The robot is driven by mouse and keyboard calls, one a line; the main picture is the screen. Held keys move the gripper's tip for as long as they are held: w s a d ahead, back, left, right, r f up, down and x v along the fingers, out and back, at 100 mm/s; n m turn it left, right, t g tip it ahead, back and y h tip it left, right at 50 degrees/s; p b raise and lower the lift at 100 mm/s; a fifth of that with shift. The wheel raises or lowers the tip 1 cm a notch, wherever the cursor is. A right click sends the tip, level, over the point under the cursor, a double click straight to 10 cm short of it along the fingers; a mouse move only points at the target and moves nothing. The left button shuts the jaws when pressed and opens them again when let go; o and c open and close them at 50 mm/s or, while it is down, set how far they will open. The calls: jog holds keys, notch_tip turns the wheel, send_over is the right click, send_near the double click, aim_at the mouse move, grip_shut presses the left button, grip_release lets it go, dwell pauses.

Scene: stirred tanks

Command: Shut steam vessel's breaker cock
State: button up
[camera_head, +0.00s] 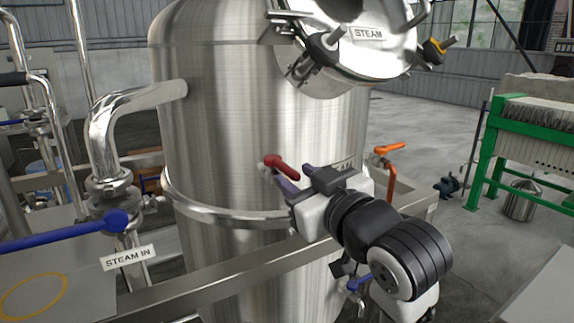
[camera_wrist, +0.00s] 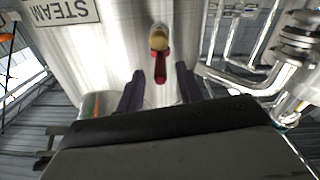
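The steam vessel (camera_head: 225,110) is a tall shiny steel tank with a STEAM label on its lid. A small cock with a red lever (camera_head: 283,166) sticks out of its front wall; the lever slants down to the right. My gripper (camera_head: 294,176) is just below and right of the lever, with its fingers apart. In the wrist view the red lever (camera_wrist: 162,66) hangs from a brass-coloured stem end (camera_wrist: 158,39). The fingers of my gripper (camera_wrist: 161,82) stand on either side of the lever's lower end, with gaps visible. It holds nothing.
A steel band (camera_head: 215,214) rings the vessel below the cock, above a frame rail (camera_head: 225,268). A blue-lever valve (camera_head: 115,220) marked STEAM IN stands at left. An orange-lever valve (camera_head: 388,149) is right of the vessel. A green frame (camera_head: 490,150) stands farther right.

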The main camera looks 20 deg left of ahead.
aim_at(287, 170)
jog(key=shift+x, duration=2.15)
jog(key=shift+c, duration=0.4)
grip_shut()
